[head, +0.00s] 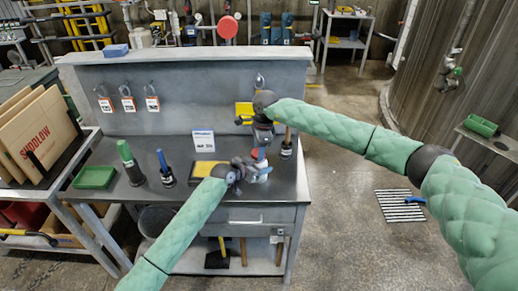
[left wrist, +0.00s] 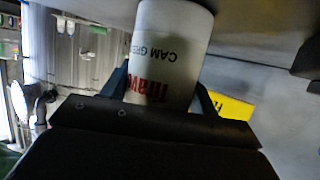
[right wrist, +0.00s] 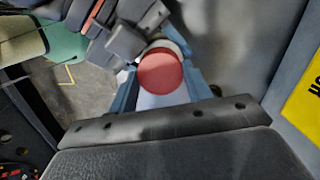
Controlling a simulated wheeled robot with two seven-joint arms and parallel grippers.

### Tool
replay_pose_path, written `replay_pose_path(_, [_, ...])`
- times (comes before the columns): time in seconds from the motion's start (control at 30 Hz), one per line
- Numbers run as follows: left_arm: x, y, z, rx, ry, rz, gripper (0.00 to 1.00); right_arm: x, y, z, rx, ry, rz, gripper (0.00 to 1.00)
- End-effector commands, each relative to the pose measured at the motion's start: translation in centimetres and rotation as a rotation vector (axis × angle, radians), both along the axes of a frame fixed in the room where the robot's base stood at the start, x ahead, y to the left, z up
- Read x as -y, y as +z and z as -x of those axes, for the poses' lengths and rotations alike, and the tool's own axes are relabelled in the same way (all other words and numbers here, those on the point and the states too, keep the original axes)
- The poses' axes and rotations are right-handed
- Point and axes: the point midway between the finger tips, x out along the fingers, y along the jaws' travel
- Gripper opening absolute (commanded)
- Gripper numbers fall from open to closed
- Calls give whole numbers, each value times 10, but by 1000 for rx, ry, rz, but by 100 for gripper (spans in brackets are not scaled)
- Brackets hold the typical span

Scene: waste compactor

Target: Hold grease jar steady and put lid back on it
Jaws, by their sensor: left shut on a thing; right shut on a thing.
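The white grease jar (left wrist: 172,40), with red and dark lettering, stands between the fingers of my left gripper (left wrist: 165,95), which is shut on it. In the head view my left gripper (head: 250,172) is at the jar, over the right part of the bench. My right gripper (right wrist: 165,90) points down from above, shut on the round red lid (right wrist: 160,72). White shows just behind the lid's edge, so the lid is over or against the jar top. I cannot tell whether it is seated. In the head view the jar is mostly hidden by the grippers.
The grey bench (head: 120,200) has a back panel with hanging tags. A green tray (head: 94,177), a green-topped bottle (head: 130,163), a blue-handled tool (head: 165,168) and a white sign (head: 203,140) stand left of my grippers.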

Motion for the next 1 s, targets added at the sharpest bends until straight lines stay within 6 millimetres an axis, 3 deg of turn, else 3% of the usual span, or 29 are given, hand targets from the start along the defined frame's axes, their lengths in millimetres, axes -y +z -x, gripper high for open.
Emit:
replay_pose_path(0.37, [0,0,0,0,0,0,18,0,-6,0,0,0,0,28])
replay_pose_path(0.4, [0,0,0,0,0,0,0,0,-7,0,0,0,0,51])
replay_pose_path(0.5, [0,0,0,0,0,0,0,0,-6,0,0,0,0,70])
replay_pose_path(0.83, [0,0,0,0,0,0,0,0,-4,0,1,0,0,71])
replay_pose_path(1.0, [0,0,0,0,0,0,0,0,9,-1,3,1,-2,71])
